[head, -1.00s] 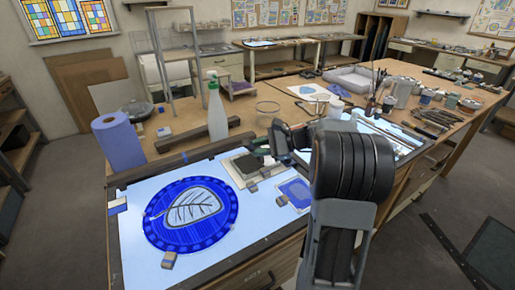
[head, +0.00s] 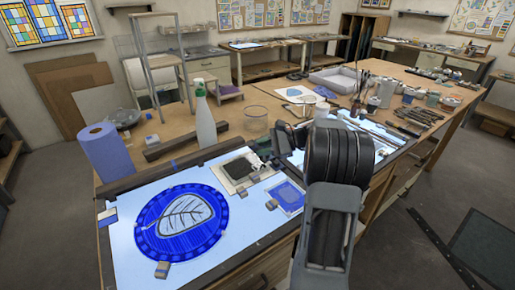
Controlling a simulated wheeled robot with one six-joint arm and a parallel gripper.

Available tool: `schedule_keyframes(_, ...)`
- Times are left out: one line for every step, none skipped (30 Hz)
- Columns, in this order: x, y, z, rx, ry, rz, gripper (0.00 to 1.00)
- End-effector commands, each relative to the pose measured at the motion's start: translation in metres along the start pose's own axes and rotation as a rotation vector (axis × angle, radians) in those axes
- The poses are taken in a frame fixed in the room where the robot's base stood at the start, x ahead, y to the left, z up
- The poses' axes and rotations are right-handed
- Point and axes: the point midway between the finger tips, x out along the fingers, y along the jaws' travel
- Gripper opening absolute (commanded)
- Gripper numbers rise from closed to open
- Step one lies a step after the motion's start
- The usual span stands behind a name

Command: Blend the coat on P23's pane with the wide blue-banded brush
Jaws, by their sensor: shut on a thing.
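A round blue pane (head: 165,243) with a pale leaf lies on the lit glass table (head: 125,262). A smaller pane with a blue coat (head: 287,194) lies to its right, and a dark square slab on a pale board (head: 224,184) lies behind. Small tags lie beside them, too small to read, so I cannot tell which pane is P23's. My gripper (head: 283,137) shows partly past my arm, above the table's back right, apart from the panes. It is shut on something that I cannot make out. The blue-banded brush cannot be identified.
A blue paper roll (head: 106,152), a spray bottle (head: 205,122) and a glass bowl (head: 254,122) stand behind the lit table. Jars and tools crowd the right bench. A dark bar (head: 180,145) lies along the back.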

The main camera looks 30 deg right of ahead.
Motion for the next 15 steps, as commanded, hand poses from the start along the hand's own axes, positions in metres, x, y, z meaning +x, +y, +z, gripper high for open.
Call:
schedule_keyframes(-0.0006, -0.0003, -0.0002, 0.000, 0.000, 0.000, 0.00)
schedule_keyframes(-0.0005, -0.0002, -0.0003, 0.000, 0.000, 0.000, 0.00)
schedule_keyframes(-0.0004, -0.0002, -0.0003, -0.001, 0.000, 0.000, 0.00)
schedule_keyframes(-0.0004, -0.0001, -0.0003, -0.001, 0.000, 0.000, 0.00)
schedule_keyframes(-0.0004, -0.0001, -0.0003, -0.001, 0.000, 0.000, 0.00)
schedule_keyframes(-0.0003, -0.0001, -0.0002, -0.001, 0.000, 0.000, 0.00)
schedule_keyframes(-0.0004, -0.0002, -0.0002, -0.001, 0.000, 0.000, 0.00)
schedule_keyframes(-0.0004, -0.0003, 0.0000, -0.001, 0.000, 0.000, 0.00)
schedule_keyframes(-0.0006, -0.0007, 0.0006, -0.001, 0.000, 0.000, 0.00)
schedule_keyframes(-0.0009, -0.0011, 0.0012, -0.001, 0.000, 0.000, 0.00)
schedule_keyframes(-0.0012, -0.0017, 0.0020, -0.001, 0.000, 0.000, 0.00)
schedule_keyframes(-0.0018, -0.0028, 0.0035, -0.001, 0.000, 0.000, 0.00)
schedule_keyframes(-0.0024, -0.0038, 0.0049, -0.001, 0.000, 0.000, 0.00)
schedule_keyframes(-0.0031, -0.0050, 0.0065, -0.001, 0.000, 0.000, 0.00)
schedule_keyframes(-0.0041, -0.0068, 0.0090, -0.001, 0.000, 0.000, 0.00)
